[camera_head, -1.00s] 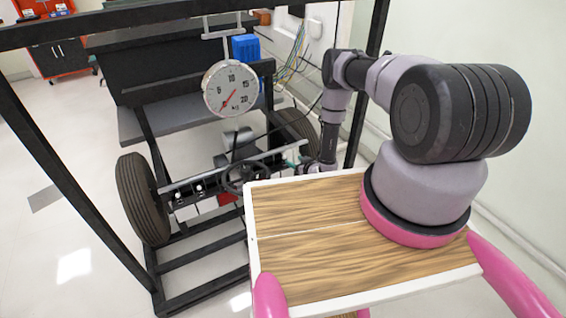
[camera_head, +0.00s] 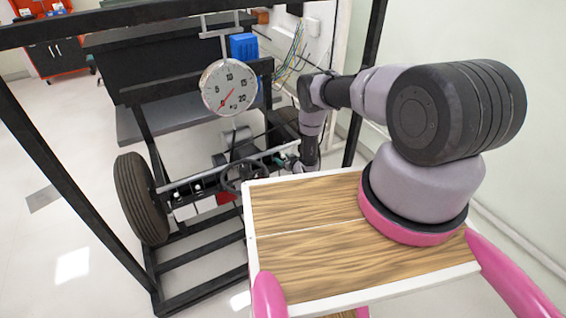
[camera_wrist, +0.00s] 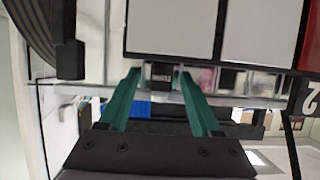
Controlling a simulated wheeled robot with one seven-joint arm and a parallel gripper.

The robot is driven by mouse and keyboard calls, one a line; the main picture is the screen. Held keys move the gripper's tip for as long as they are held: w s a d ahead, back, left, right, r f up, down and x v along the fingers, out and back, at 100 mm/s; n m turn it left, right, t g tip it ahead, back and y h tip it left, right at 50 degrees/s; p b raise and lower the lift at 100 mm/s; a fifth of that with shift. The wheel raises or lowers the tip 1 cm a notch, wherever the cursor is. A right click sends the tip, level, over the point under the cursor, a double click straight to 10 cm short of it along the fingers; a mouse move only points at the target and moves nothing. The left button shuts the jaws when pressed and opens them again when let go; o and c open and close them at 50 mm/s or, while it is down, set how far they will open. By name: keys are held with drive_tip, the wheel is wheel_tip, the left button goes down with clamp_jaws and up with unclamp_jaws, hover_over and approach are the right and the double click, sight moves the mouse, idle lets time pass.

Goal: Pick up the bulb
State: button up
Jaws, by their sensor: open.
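My gripper (camera_head: 285,161) is beside the steering wheel in the head view, partly hidden. In the wrist view, my gripper (camera_wrist: 159,80) shows two teal fingers, apart, with nothing clearly held. A small dark block (camera_wrist: 161,73) with a pale marking shows between and beyond the fingertips; I cannot tell how far off it is. Two small pale spots (camera_head: 197,187) sit on the dark front beam (camera_head: 215,177) in the head view and may be bulbs, but they are too small to tell. I see no bulb clearly in the wrist view.
A wheeled chassis with a tyre (camera_head: 140,198) and steering wheel (camera_head: 238,176) stands inside a black frame (camera_head: 62,170). A dial scale (camera_head: 228,87) hangs above it. White panels (camera_wrist: 171,27) and a red panel (camera_wrist: 312,38) are close to the fingers. Wires (camera_head: 289,55) hang behind.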

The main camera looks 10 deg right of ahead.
drive_tip(key=shift+w, duration=0.1)
drive_tip(key=shift+c, duration=0.3)
clamp_jaws()
